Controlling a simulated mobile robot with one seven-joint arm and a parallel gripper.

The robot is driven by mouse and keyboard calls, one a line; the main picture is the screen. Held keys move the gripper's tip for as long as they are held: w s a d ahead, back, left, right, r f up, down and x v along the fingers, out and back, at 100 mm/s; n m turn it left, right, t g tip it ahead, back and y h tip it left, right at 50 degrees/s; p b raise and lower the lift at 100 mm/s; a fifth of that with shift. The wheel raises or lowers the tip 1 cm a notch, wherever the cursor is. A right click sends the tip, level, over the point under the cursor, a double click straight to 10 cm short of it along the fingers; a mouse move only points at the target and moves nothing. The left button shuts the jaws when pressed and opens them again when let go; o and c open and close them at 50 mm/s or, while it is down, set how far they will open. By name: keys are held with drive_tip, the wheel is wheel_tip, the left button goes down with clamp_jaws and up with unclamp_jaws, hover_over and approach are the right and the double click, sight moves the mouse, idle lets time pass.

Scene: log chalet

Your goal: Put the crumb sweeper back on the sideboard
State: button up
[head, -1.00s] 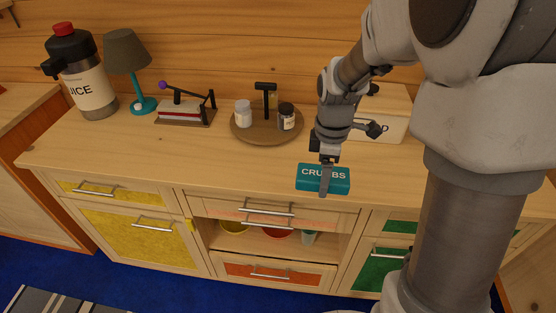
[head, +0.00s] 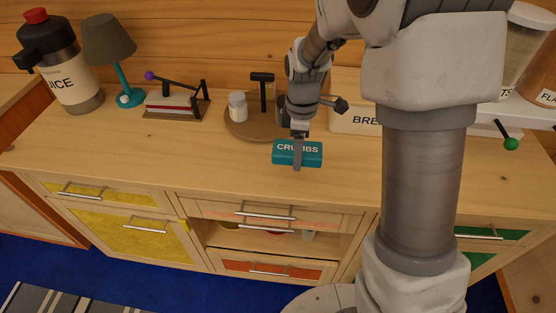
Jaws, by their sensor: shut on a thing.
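The crumb sweeper (head: 312,153) is a small teal block with "CRUMBS" in white letters. My gripper (head: 297,160) is shut on it from above, with one finger showing across its front face. The sweeper is over the front part of the wooden sideboard top (head: 200,165), in front of the round tray. I cannot tell whether its underside touches the wood. The far finger is hidden behind the sweeper.
A round wooden tray (head: 236,128) holds a white jar (head: 238,107). A box lettered "BRE" (head: 352,121) stands behind right, partly hidden by my arm. A press (head: 176,103), lamp (head: 109,40) and juice jug (head: 70,75) stand left. The front left top is clear.

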hover_over(278, 169)
wheel_tip(278, 169, down, 4)
drive_tip(key=shift+w+r, duration=0.1)
drive_tip(key=shift+r, duration=0.1)
drive_tip(key=shift+f, duration=1.95)
drive_tip(key=shift+f, duration=0.15)
drive_tip(key=o, duration=1.2)
